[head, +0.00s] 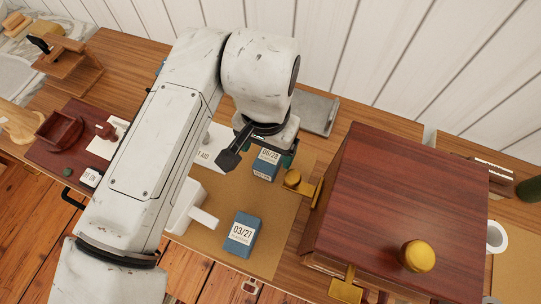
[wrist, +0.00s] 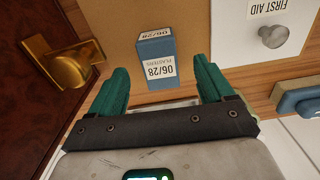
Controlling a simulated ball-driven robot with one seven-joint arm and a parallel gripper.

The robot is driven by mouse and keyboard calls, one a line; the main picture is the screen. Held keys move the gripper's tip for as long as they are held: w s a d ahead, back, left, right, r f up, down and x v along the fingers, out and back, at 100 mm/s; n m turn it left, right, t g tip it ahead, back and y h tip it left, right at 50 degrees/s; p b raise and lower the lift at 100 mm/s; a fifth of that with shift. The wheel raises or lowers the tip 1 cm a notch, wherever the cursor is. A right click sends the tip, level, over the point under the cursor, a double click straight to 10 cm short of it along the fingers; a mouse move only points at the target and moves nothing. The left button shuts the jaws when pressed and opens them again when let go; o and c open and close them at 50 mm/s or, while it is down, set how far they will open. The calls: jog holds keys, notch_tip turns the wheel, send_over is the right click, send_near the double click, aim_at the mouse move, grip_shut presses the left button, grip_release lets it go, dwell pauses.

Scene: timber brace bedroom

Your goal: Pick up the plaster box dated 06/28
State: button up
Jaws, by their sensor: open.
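The plaster box dated 06/28 (head: 266,163) is a blue box with a white label, standing on a tan mat beside a brass knob. In the wrist view the box (wrist: 156,62) shows its label upside down, between and beyond my two green fingertips. My gripper (wrist: 160,88) is open, with a finger to each side of the box and nothing held. In the head view my gripper (head: 283,150) is just above the box, and my arm hides part of it. A second blue box, dated 03/27 (head: 241,234), lies on the mat nearer the front.
A dark red wooden cabinet (head: 400,190) with brass fittings stands close on the right. A white first aid box (wrist: 268,25) with a grey knob is beside the plaster box. A white object (head: 190,207) lies left of the 03/27 box. The mat's front (head: 265,262) is clear.

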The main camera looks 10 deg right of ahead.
aim_at(268, 159)
notch_tip(268, 159, down, 5)
jog(key=shift+d+r, duration=0.1)
jog(key=shift+d, duration=0.05)
jog(key=shift+c, duration=0.3)
jog(key=c, duration=1)
